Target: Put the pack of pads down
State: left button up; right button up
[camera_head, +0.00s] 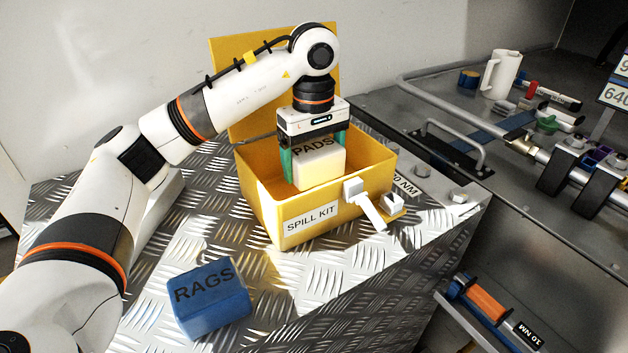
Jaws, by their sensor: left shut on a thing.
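The pack of pads (319,167) is a cream block with "PADS" on its top. My left gripper (314,155) is shut on it, with a green-tipped finger on each side. The pack is inside the outline of the open yellow spill kit box (270,218), its lower part at or below the rim level. I cannot tell whether it touches the box floor. The box's lid (230,75) stands open at the back. My right gripper is not in view.
A blue pack of rags (209,298) lies on the tread-plate surface (330,285) in front of the box. A white latch (366,203) sticks out from the box front. To the right, a grey bench (390,105) holds a white jug (501,74), a metal handle and tools.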

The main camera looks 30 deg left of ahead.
pick_arm(q)
jog(key=shift+w+a+f, duration=0.1)
jog(key=shift+a+f, duration=0.05)
jog(key=shift+f, duration=0.3)
notch_tip(320, 180, down, 4)
jog(key=shift+w+r+p, duration=0.15)
jog(key=shift+p, duration=0.65)
jog(key=shift+f, duration=0.4)
jog(key=o, duration=0.8)
jog(key=shift+c, duration=0.2)
jog(key=shift+o, duration=0.8)
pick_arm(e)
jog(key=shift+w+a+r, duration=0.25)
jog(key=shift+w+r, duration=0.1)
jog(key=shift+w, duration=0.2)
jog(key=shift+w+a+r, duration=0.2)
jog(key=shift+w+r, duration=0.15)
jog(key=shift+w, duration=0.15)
